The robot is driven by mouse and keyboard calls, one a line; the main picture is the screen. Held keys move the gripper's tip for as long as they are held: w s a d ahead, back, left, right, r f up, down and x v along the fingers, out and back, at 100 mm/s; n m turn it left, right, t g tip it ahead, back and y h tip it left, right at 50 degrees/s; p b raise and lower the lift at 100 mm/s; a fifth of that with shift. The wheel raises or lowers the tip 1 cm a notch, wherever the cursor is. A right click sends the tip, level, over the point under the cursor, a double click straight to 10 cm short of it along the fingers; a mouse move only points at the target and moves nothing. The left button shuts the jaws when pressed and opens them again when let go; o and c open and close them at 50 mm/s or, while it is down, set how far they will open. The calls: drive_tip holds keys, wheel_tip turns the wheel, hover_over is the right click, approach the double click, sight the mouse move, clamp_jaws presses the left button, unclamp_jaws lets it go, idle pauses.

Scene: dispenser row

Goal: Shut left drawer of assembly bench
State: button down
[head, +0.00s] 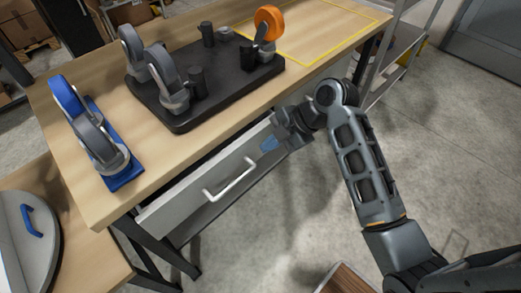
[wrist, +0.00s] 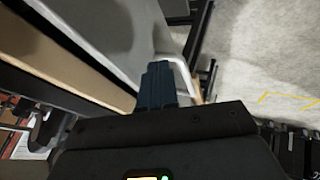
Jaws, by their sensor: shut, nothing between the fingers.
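The assembly bench (head: 80,190) has a wooden top and dark legs. Its left drawer (head: 178,204) has a light grey front with a white bar handle (head: 232,178). The front stands out from under the bench edge, with a dark gap behind its top edge, so the drawer is partly open. My gripper (head: 268,144) is shut and empty at the right end of the drawer front, right of and above the handle. In the wrist view, the blue fingertips (wrist: 158,80) are together beside the drawer front (wrist: 115,28), with the handle (wrist: 186,76) just past them. Contact cannot be told.
A black fixture plate (head: 185,112) with grey casters and an orange wheel sits on the bench. A blue caster piece (head: 125,178) lies at the left edge. A lower wooden table (head: 85,245) stands at left. The floor in front is mostly clear.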

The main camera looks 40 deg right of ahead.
drive_tip(key=s+d+r+m+t+h+b, duration=0.1)
drive_tip(key=s+d+m+t+h+b, duration=0.25)
drive_tip(key=m, duration=1.35)
drive_tip(key=s+d+r+m+h+b, duration=0.1)
drive_tip(key=s+d+m+b, duration=0.4)
drive_tip(key=m, duration=1.3)
drive_tip(key=w+r+p+x, duration=0.1)
drive_tip(key=p+x, duration=0.1)
drive_tip(key=x, duration=1)
drive_tip(key=shift+w+a+r, duration=0.25)
drive_tip(key=shift+w+a, duration=0.05)
drive_tip(key=shift+w, duration=0.05)
